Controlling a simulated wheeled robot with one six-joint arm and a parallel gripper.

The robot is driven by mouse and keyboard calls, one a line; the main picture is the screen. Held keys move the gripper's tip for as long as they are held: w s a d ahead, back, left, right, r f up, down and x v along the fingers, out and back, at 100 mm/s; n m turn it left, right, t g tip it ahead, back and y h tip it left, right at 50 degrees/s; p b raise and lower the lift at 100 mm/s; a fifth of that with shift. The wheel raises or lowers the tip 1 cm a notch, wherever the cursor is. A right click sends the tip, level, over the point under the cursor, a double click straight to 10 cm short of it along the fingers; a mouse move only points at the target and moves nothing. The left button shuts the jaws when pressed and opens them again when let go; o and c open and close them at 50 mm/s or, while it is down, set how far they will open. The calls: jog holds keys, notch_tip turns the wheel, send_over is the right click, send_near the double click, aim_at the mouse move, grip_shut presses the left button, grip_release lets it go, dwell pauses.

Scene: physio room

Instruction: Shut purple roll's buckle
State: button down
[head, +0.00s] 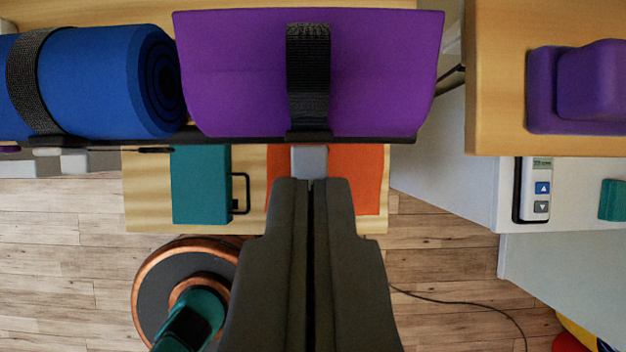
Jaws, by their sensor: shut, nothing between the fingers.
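The purple roll (380,75) lies on a dark rail at the top middle. A black woven strap (308,75) runs around it. Its buckle, a light grey piece (309,160), shows below the rail under the strap. My gripper (311,182) is shut and empty, with its fingertips at the lower edge of the buckle. I cannot tell whether they touch it. The fingertips hide the buckle's lower end, and I cannot tell whether it is latched.
A blue roll (95,80) with its own strap lies to the left. Below are a teal box (200,185) and an orange panel (365,180). A purple block (590,85) sits on a wooden top at right, above a handset (535,188). A round copper-rimmed thing (155,275) stands lower left.

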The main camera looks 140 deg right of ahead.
aim_at(311, 153)
jog(key=x, duration=1)
jog(key=shift+f, duration=0.1)
jog(key=shift+s+d, duration=0.75)
jog(key=shift+s, duration=0.3)
jog(key=shift+s+d+f, duration=0.2)
jog(key=shift+s+d, duration=0.25)
jog(key=shift+s, duration=0.15)
